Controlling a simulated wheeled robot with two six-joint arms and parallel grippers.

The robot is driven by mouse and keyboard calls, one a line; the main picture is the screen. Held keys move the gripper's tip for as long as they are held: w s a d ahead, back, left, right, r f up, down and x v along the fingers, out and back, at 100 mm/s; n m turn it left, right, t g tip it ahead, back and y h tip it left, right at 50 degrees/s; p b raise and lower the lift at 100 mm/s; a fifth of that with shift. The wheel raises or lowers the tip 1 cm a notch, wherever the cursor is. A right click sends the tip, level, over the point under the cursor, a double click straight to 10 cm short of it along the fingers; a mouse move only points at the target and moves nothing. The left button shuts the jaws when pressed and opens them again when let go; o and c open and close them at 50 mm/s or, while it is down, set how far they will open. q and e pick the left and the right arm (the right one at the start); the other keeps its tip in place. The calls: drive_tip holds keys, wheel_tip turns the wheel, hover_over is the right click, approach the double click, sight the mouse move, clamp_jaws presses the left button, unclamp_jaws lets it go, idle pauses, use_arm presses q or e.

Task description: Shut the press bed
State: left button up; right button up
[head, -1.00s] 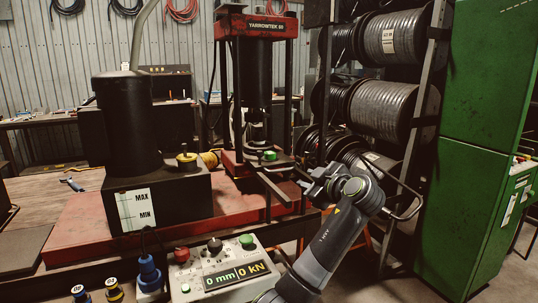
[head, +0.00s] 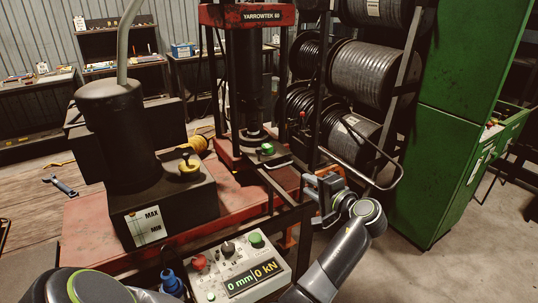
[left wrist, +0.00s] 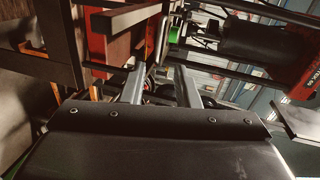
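The press (head: 240,100) is a red and black frame marked YARROWTEK, standing on a red base. Its bed has a dark plate with a green knob (head: 267,149) on it, and dark bars (head: 275,185) stick out toward the front right. My left gripper (head: 319,185) is just right of these bars, fingers toward the press. In the left wrist view its two fingers (left wrist: 160,88) stand apart, with the green knob (left wrist: 175,34) and dark bars (left wrist: 125,18) beyond. I cannot tell whether a finger touches the bed. My right gripper is not in view.
A black tank (head: 120,135) with a yellow cap stands left of the press. Hose reels (head: 375,75) and a green cabinet (head: 460,110) are behind and right. Open floor (head: 420,270) lies at the lower right.

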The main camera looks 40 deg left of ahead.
use_arm(q)
drive_tip(key=p, duration=0.5)
approach(277, 167)
drive_tip(key=shift+m, duration=0.3)
drive_tip(key=x, duration=0.9)
drive_tip(key=shift+w+a+f, duration=0.1)
drive_tip(key=shift+w+f, duration=0.05)
drive_tip(key=shift+w, duration=0.2)
drive_tip(key=shift+w+a+f, duration=0.2)
drive_tip(key=shift+a, duration=0.3)
clamp_jaws()
